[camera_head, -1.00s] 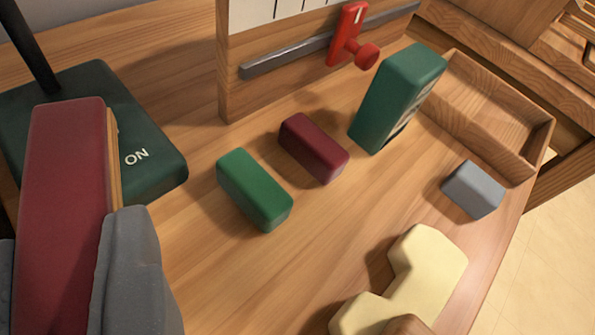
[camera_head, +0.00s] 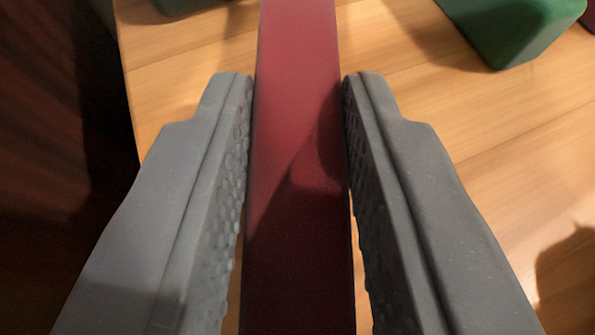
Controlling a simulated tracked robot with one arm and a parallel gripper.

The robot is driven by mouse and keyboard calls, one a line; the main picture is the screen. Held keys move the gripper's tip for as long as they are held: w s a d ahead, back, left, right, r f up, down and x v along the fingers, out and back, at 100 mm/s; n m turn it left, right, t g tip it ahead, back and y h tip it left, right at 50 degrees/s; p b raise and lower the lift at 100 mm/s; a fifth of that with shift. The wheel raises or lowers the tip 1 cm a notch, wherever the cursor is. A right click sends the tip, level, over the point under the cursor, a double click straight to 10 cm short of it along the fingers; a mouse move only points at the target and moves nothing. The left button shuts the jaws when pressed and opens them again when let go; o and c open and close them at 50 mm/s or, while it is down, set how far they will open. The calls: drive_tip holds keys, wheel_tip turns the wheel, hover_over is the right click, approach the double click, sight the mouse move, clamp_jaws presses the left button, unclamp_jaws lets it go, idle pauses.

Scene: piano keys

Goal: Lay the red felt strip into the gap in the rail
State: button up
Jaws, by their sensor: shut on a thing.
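A long dark red strip (camera_head: 298,200), which I take to be the red felt strip, runs from the top edge to the bottom edge in the middle of the head view. My gripper (camera_head: 298,82) is shut on it, with one grey ridged finger along each side. Both ends of the strip run out of the picture. A shadow falls across its top face. The rail and its gap are not in view.
A wooden tabletop (camera_head: 450,110) lies below, with its edge at the left and a dark area beyond. A green block (camera_head: 515,30) is at the upper right. A dark green thing (camera_head: 185,5) is cut off at the top left.

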drive_tip(key=shift+f, duration=0.25)
drive_tip(key=shift+s+f, duration=0.15)
drive_tip(key=shift+f, duration=0.25)
drive_tip(key=o, duration=0.9)
drive_tip(key=shift+o, duration=0.2)
drive_tip(key=shift+s+f, duration=0.1)
drive_tip(key=shift+f, duration=0.1)
drive_tip(key=shift+r, duration=0.2)
drive_tip(key=shift+s+r, duration=0.2)
drive_tip(key=shift+r, duration=0.05)
drive_tip(key=p+v, duration=0.1)
drive_tip(key=v, duration=0.4)
drive_tip(key=r+p+v, duration=0.1)
drive_tip(key=v, duration=0.5)
drive_tip(key=shift+r, duration=0.1)
